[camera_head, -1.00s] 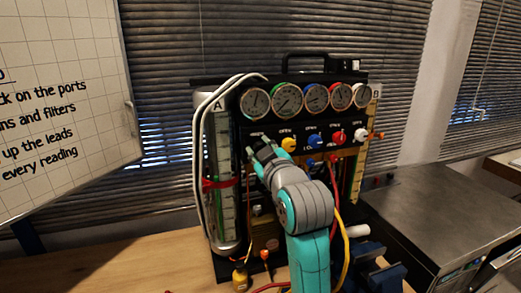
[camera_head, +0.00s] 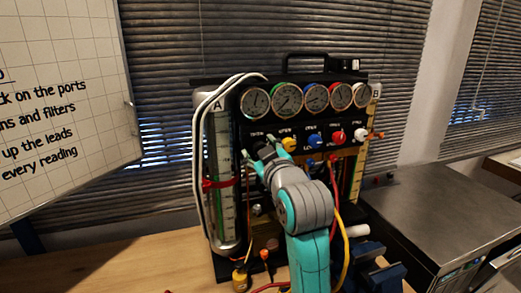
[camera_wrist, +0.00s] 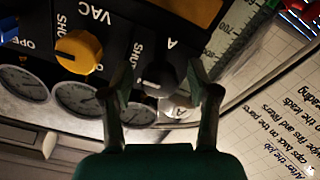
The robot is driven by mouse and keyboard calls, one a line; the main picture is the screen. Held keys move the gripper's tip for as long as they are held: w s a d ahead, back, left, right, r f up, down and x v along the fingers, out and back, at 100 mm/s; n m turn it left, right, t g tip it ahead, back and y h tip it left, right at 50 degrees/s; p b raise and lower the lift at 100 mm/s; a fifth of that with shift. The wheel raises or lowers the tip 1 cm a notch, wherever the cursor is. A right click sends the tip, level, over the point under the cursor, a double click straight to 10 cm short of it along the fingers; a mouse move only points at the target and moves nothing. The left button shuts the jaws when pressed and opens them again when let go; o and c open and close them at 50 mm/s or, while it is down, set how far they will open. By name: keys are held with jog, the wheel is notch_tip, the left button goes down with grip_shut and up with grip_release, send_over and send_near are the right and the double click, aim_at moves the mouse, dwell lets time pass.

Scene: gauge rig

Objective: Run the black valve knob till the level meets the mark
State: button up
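The black valve knob (camera_wrist: 158,74) sits on the panel under the letter A, between my fingers in the wrist view. My gripper (camera_wrist: 165,72) is open around it, with a gap visible at both sides. In the head view my gripper (camera_head: 259,148) is at the left end of the knob row and largely hides the black knob. The tall gauge tube A (camera_head: 222,135) stands left of the panel, with a scale and a red band (camera_head: 217,184) across it. The liquid level is too small to make out.
Yellow (camera_head: 289,144), blue (camera_head: 314,141), red (camera_head: 338,137) and white (camera_head: 360,134) knobs run right of my gripper, below a row of several dials (camera_head: 287,99). White hoses (camera_head: 202,150) loop beside tube A. A whiteboard (camera_head: 65,100) stands at left.

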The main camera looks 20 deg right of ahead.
jog(key=shift+s, duration=0.1)
jog(key=s, duration=0.7)
jog(key=shift+s, duration=0.15)
dwell(0.8)
jog(key=w+m, duration=0.1)
jog(key=w, duration=0.3)
jog(key=w+m, duration=0.2)
jog(key=w, duration=0.1)
jog(key=shift+w+f, duration=0.1)
jog(key=shift+w, duration=0.3)
dwell(0.3)
grip_shut()
